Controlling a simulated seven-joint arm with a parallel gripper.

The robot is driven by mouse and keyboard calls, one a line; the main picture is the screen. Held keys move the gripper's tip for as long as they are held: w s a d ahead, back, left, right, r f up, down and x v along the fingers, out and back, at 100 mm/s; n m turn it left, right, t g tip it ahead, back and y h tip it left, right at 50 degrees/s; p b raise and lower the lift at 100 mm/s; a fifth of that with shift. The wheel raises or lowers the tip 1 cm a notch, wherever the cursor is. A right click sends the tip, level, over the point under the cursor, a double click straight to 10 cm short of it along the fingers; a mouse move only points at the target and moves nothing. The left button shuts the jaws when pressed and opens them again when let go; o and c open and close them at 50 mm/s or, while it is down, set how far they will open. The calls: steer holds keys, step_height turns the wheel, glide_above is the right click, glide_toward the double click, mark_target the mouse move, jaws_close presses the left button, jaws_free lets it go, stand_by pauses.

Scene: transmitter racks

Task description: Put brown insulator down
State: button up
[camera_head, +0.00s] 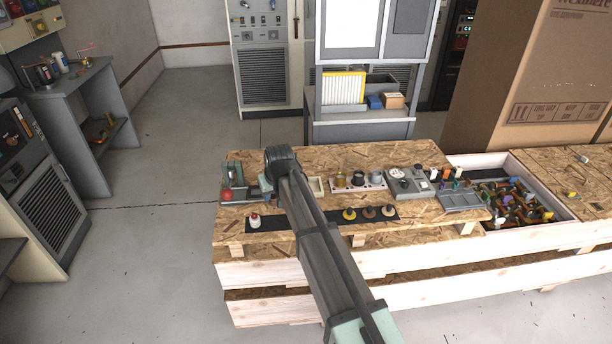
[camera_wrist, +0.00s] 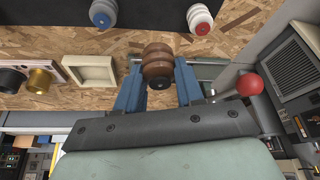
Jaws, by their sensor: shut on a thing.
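The brown insulator (camera_wrist: 157,65), a ribbed stack of round discs, sits between the blue fingers of my gripper (camera_wrist: 158,80) in the wrist view. The gripper is shut on it. In the head view my arm hides the held insulator, and only a bit of my gripper (camera_head: 265,185) shows at the left part of the wooden bench. A dark strip mat (camera_head: 318,220) lies along the bench's front, with several insulators standing on it. I cannot tell whether the held insulator touches anything beneath it.
A red ball knob (camera_wrist: 249,84) is right of my gripper in the wrist view. A cream square tray (camera_wrist: 90,73) lies left of it.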

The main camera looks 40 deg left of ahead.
steer(key=shift+r, duration=0.35)
steer(key=s+d+m, duration=0.1)
steer(key=s+d, duration=0.3)
steer(key=d, duration=0.4)
steer(key=w+d+r+m+t+h, duration=0.1)
steer(key=w+d+m, duration=0.45)
steer(key=d, duration=1.65)
steer(key=w+d+m+t+h, duration=0.15)
steer(key=w+d, duration=0.65)
steer(key=d, duration=1.4)
steer(key=w+d+r+m+h, duration=0.15)
steer(key=w+d+m, duration=0.45)
steer(key=d, duration=1.6)
steer(key=w+a+f+n+y, duration=0.1)
steer(key=w+a+n, duration=0.2)
steer(key=a, duration=1.4)
steer(key=w+a+f+n+y, duration=0.1)
steer(key=w+a+n, duration=0.2)
steer(key=a, duration=1.5)
steer(key=w+a+f+n+y, duration=0.1)
steer(key=w+a+n, duration=0.2)
steer(key=a, duration=1.4)
steer(key=n+g, duration=0.3)
steer(key=n, duration=0.2)
glide_toward(345, 167)
steer(key=s+r, duration=0.4)
steer(key=shift+t+y, duration=0.25)
steer(key=shift+y, duration=0.25)
steer(key=shift+w+d+f, duration=0.1)
steer(key=shift+f, duration=4.55)
